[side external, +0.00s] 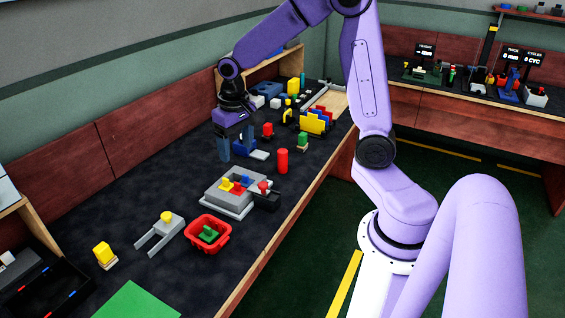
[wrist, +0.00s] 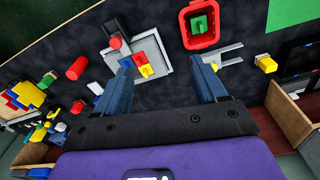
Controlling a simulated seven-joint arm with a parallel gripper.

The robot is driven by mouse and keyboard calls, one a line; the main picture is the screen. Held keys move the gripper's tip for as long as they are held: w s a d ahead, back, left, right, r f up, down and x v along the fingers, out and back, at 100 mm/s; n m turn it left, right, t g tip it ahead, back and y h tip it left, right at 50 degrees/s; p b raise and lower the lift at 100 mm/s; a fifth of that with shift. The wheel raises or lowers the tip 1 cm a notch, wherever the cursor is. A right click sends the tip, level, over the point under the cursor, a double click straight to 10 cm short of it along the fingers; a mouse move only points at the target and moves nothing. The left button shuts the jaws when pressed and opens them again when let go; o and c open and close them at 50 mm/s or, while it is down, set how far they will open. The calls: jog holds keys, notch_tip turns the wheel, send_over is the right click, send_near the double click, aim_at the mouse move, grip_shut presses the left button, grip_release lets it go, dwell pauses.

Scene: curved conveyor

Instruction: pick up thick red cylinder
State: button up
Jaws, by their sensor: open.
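The thick red cylinder (side external: 283,161) stands upright on the dark table, near its front edge, in the side view. In the wrist view the red cylinder (wrist: 76,68) lies to the left, outside the space between the fingers. My gripper (side external: 236,151) points down over the table, to the left of the cylinder and apart from it in the side view. In the wrist view my gripper (wrist: 161,64) has its two blue fingers spread wide, with nothing held between them.
A grey box with coloured knobs (side external: 215,198) sits in front of the cylinder. A red basket (side external: 228,238) holds a green piece. A small red-topped block (side external: 267,130) and yellow-blue racks (side external: 313,124) stand behind. Bare table lies left of my gripper.

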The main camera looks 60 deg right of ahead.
jog(key=w+d+f+m, duration=0.2)
jog(key=w+d+m, duration=0.3)
jog(key=d, duration=0.5)
jog(key=m+h, duration=0.1)
jog(key=m, duration=0.8)
send_near(283, 151)
jog(key=shift+g, duration=0.3)
jog(key=f, duration=0.4)
jog(key=d+f, duration=0.1)
jog(key=f, duration=0.3)
jog(key=w+f, duration=0.1)
jog(key=f, duration=0.3)
jog(key=shift+d, duration=0.3)
jog(key=c, duration=1.2)
